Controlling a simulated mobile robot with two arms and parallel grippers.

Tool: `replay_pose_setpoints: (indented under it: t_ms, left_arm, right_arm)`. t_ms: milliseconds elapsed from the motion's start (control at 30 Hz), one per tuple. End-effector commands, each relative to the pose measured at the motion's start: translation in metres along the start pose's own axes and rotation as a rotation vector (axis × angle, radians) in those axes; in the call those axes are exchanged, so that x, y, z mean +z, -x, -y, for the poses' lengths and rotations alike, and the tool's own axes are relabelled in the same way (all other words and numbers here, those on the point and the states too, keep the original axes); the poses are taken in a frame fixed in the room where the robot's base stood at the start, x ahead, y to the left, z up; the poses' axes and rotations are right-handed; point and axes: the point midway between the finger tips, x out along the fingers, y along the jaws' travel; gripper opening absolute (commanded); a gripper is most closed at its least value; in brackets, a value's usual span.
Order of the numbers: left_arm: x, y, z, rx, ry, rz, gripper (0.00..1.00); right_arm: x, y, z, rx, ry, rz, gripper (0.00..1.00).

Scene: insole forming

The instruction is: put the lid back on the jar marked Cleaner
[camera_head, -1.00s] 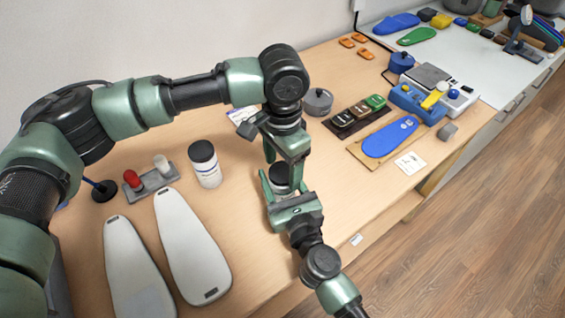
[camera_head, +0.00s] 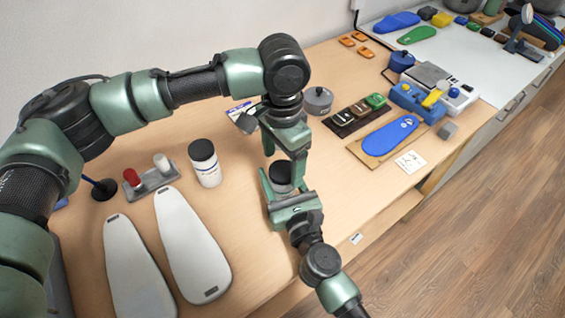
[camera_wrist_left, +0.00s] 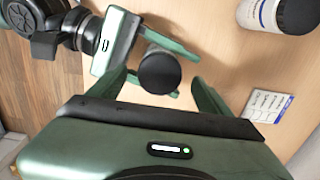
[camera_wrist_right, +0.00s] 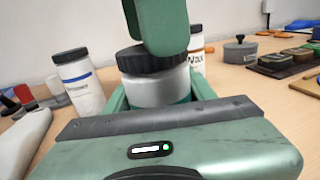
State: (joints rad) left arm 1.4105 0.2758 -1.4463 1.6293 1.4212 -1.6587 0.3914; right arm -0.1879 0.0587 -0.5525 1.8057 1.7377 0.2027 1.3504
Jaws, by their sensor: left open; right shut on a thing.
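A white jar with a teal band (camera_wrist_right: 165,92) stands upright between the fingers of my right gripper (camera_head: 282,180), which is shut on it. Its label is not readable. A black ribbed lid (camera_wrist_right: 147,60) sits on top of this jar and looks about level; it also shows from above in the left wrist view (camera_wrist_left: 160,72). My left gripper (camera_wrist_left: 160,88) is open, with its fingers to either side of the lid and a gap around it. In the right wrist view one left finger hides part of the lid.
A blue-banded jar (camera_head: 204,163) with a black lid stands to the left, and an orange-banded jar (camera_wrist_right: 197,50) stands behind. Two pale insole forms (camera_head: 192,245) lie at the front left. A grey lidded pot (camera_head: 318,100) stands beyond my left gripper.

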Motion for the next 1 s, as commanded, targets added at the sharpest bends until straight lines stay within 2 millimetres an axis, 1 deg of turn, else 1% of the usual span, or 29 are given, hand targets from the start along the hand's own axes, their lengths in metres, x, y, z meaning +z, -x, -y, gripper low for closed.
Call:
replay_pose_setpoints:
  t_ms: [33, 300, 400, 500, 667, 900, 933, 967, 1000]
  left_arm:
    - [-0.001, 0.01, 0.0, -0.002, -0.001, -0.003, 0.79]
    - [-0.001, 0.068, 0.0, -0.002, -0.001, -0.003, 0.79]
    - [-0.001, 0.085, 0.0, -0.002, 0.0, -0.002, 0.79]
    - [-0.001, 0.097, 0.0, 0.0, 0.0, -0.001, 0.79]
    - [0.0, 0.106, 0.0, 0.0, -0.001, 0.001, 0.79]
    - [0.0, 0.106, 0.0, 0.0, -0.001, 0.001, 0.79]
    - [0.0, 0.106, 0.0, 0.0, -0.001, 0.001, 0.79]
    - [0.0, 0.106, 0.0, 0.0, -0.001, 0.001, 0.79]
    - [0.0, 0.106, 0.0, 0.0, -0.001, 0.001, 0.79]
  right_arm:
    - [0.001, 0.0, 0.0, 0.0, 0.0, 0.001, 0.0]
    - [0.0, 0.0, 0.0, 0.0, 0.0, 0.001, 0.0]
    - [0.0, 0.0, 0.0, 0.0, 0.0, 0.001, 0.0]
    - [0.0, 0.0, 0.0, 0.0, 0.0, 0.001, 0.0]
    - [0.0, 0.0, 0.0, 0.0, 0.0, 0.001, 0.0]
    - [0.0, 0.0, 0.0, 0.0, 0.0, 0.001, 0.0]
    - [0.0, 0.0, 0.0, 0.0, 0.0, 0.001, 0.57]
    - [0.0, 0.0, 0.0, 0.0, 0.0, 0.001, 0.66]
    - [0.0, 0.0, 0.0, 0.0, 0.0, 0.001, 0.77]
